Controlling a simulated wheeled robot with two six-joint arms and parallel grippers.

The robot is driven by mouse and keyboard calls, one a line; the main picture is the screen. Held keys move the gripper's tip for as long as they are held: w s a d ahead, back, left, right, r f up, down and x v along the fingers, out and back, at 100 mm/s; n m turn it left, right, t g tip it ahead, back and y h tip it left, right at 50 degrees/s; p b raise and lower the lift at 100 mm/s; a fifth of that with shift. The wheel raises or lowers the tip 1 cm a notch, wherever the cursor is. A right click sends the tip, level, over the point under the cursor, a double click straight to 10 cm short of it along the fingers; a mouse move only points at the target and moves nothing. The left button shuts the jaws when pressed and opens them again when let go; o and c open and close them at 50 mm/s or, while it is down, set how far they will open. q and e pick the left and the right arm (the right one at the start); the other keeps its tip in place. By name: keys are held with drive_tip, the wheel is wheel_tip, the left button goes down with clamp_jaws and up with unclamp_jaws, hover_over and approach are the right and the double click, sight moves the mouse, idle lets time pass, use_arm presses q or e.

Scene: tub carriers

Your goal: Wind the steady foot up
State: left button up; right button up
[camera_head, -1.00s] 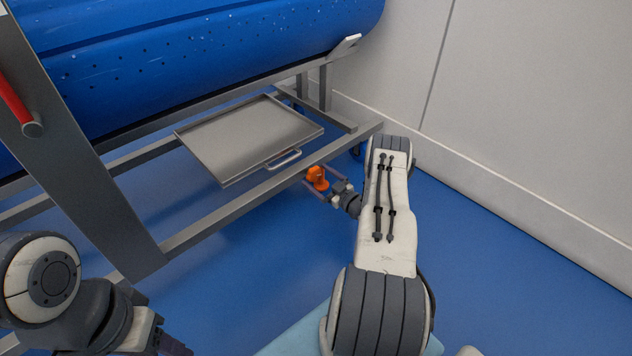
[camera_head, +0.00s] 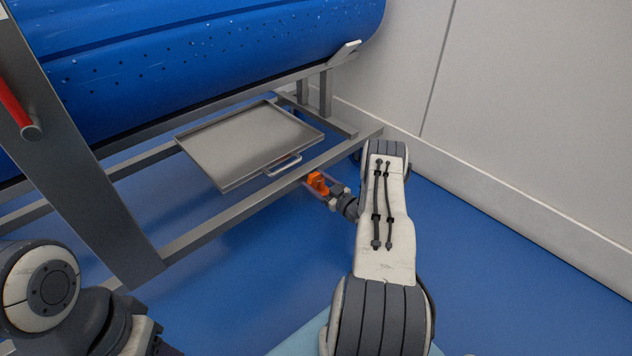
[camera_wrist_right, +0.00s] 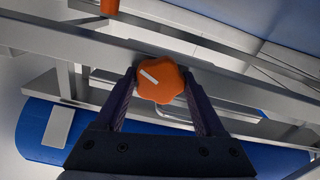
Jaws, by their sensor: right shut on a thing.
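The steady foot's orange lobed knob (camera_head: 317,184) sits just below the lower frame rail near its right end. The foot under the knob is hidden. My left arm shows at the lower left, but its fingertips are out of the picture.
A grey metal tray (camera_head: 250,145) with a handle (camera_head: 283,165) lies just behind the rail (camera_head: 240,210). A blue tub (camera_head: 200,60) rests above. A red-handled lever (camera_head: 15,103) is at left. Another orange part (camera_wrist_right: 109,6) shows in the wrist view. A wall (camera_head: 540,110) stands at right.

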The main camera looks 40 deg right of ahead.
drive_tip(key=m+p, duration=0.1)
drive_tip(key=m, duration=0.3)
drive_tip(key=shift+m, duration=0.3)
drive_tip(key=m+p, duration=0.1)
drive_tip(key=m, duration=0.8)
drive_tip(key=shift+m, duration=0.4)
drive_tip(key=m, duration=0.4)
drive_tip(key=shift+m, duration=0.4)
drive_tip(key=o, duration=1.3)
drive_tip(key=shift+o, duration=0.2)
drive_tip(key=shift+s, duration=0.1)
